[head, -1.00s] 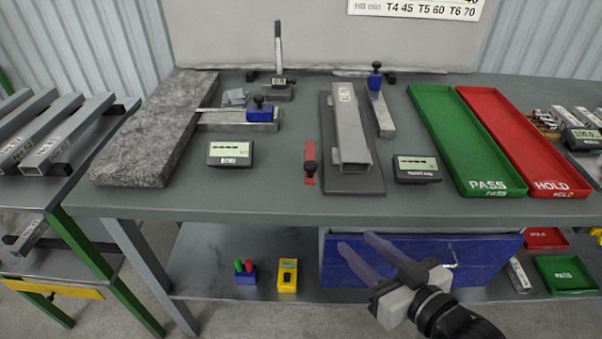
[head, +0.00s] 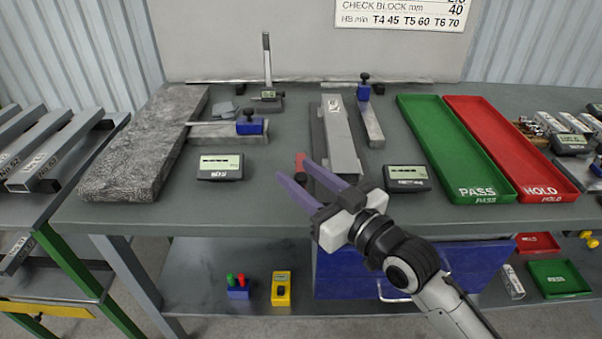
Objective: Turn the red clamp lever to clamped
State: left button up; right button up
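The red clamp lever (head: 299,161) lies on the table just left of a grey channel-section bar (head: 338,135). Only its red far end and a dark knob show; my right gripper's finger hides part of it. My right gripper (head: 294,170) is open and empty, with its two purple fingers pointing away from me and to the left. In the picture the lever's knob shows between the fingers; I cannot tell how high the fingers are above it. My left gripper is not in view.
Digital readouts stand left (head: 220,167) and right (head: 407,178) of the lever. A granite slab (head: 148,150) lies at the left. A green PASS tray (head: 450,145) and a red HOLD tray (head: 510,145) lie at the right. The tabletop between the left readout and the lever is clear.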

jog(key=shift+w+a, duration=0.15)
jog(key=shift+c, duration=0.3)
grip_shut()
